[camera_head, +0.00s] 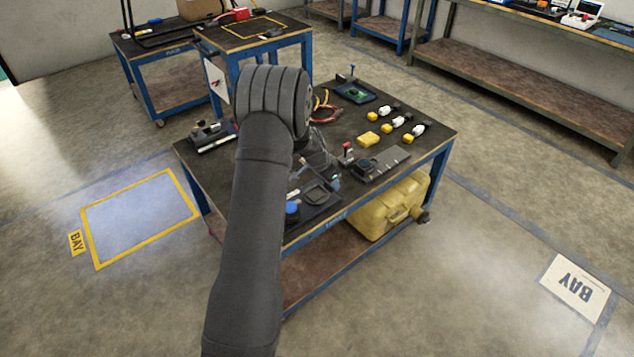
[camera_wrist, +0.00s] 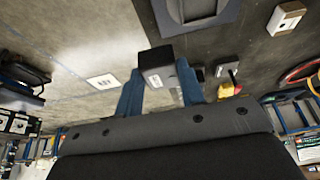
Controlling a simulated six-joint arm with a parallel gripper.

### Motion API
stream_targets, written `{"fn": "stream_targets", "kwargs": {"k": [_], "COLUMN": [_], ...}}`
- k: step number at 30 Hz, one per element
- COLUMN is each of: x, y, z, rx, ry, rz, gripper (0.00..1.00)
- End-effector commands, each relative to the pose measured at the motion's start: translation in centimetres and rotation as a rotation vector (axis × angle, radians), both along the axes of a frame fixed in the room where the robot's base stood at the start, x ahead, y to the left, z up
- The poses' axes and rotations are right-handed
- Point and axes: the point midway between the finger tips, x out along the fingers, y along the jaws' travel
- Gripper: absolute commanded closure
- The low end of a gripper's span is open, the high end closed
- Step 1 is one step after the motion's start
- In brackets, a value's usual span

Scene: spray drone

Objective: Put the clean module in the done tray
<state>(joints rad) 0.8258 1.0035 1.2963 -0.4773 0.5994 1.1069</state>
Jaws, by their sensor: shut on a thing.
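My gripper (camera_wrist: 160,84) shows in the wrist view with its blue fingers shut on a dark grey block-shaped module (camera_wrist: 157,64) that has a pale label on one side. A dark grey tray with a recess (camera_wrist: 232,14) is at the top of the wrist view, apart from the module. In the head view my arm hides most of the gripper, and I cannot make out the held module there. A dark tray (camera_head: 325,208) lies at the near edge of the workbench, partly behind my arm. No label shows which tray is the done tray.
The workbench (camera_head: 425,143) also bears yellow and white bottles (camera_head: 387,128), a yellow block (camera_head: 367,139), a dark flat device (camera_head: 380,165), a red cable (camera_head: 328,113) and a back tray with a green board (camera_head: 355,93). A yellow case (camera_head: 390,212) sits underneath.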

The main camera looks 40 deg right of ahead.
Motion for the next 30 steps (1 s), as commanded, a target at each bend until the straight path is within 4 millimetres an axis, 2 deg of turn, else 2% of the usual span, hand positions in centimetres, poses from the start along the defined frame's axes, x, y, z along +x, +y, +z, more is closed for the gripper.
{"fn": "stream_targets", "kwargs": {"k": [3, 7, 11, 14, 17, 24, 27, 30], "x": [-2.2, -3.6, -4.2, -3.4, -1.0, 7.8, 10.9, 13.2], "y": [-0.6, -0.9, -1.0, -0.6, 0.5, 5.8, 8.0, 9.9], "z": [1.4, 2.2, 2.6, 2.6, 2.3, 1.5, 1.3, 1.1], "rx": [-0.001, 0.0, 0.001, 0.003, 0.009, 0.018, 0.014, 0.008], "ry": [-0.001, -0.001, 0.0, 0.0, 0.0, 0.001, 0.0, 0.0], "rz": [-0.003, -0.002, 0.002, 0.035, 0.121, 0.462, 0.59, 0.689], "gripper": [0.91, 0.91, 0.91, 0.91, 0.91, 0.91, 0.91, 0.91]}}
